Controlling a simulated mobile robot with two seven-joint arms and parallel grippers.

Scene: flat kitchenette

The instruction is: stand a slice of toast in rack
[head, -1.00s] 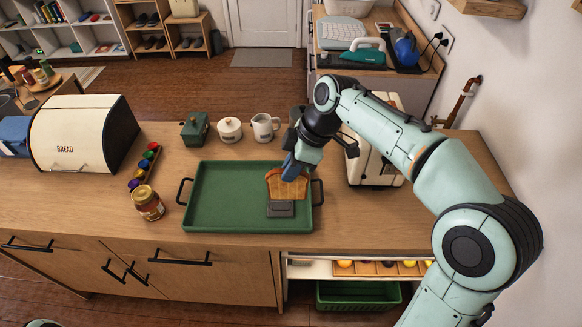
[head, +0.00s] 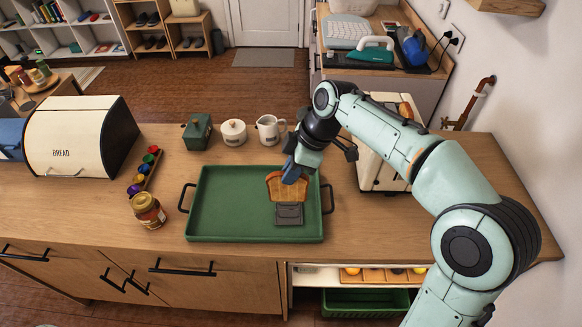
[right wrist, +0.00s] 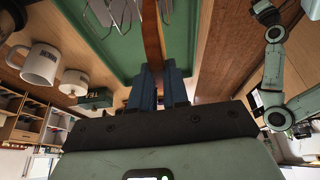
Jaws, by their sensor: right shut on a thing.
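A brown slice of toast (head: 288,188) is upright in my right gripper (head: 292,172), which is shut on its upper edge. In the right wrist view the toast (right wrist: 152,32) shows edge-on between the blue fingers (right wrist: 160,72). The grey rack (head: 289,214) sits in the right part of the green tray (head: 222,205). In the head view the slice lines up with the rack, its lower edge by the rack's far side. Thin rack wires (right wrist: 108,12) show beside the slice in the wrist view. I cannot tell whether the slice touches the rack. My left gripper is out of view.
A white toaster (head: 372,172) stands right of the tray, close to my right arm. A mug (head: 268,130), a white pot (head: 233,133) and a green canister (head: 197,132) stand behind it. A jar (head: 148,211) and bread bin (head: 80,140) are left. The tray's left part is empty.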

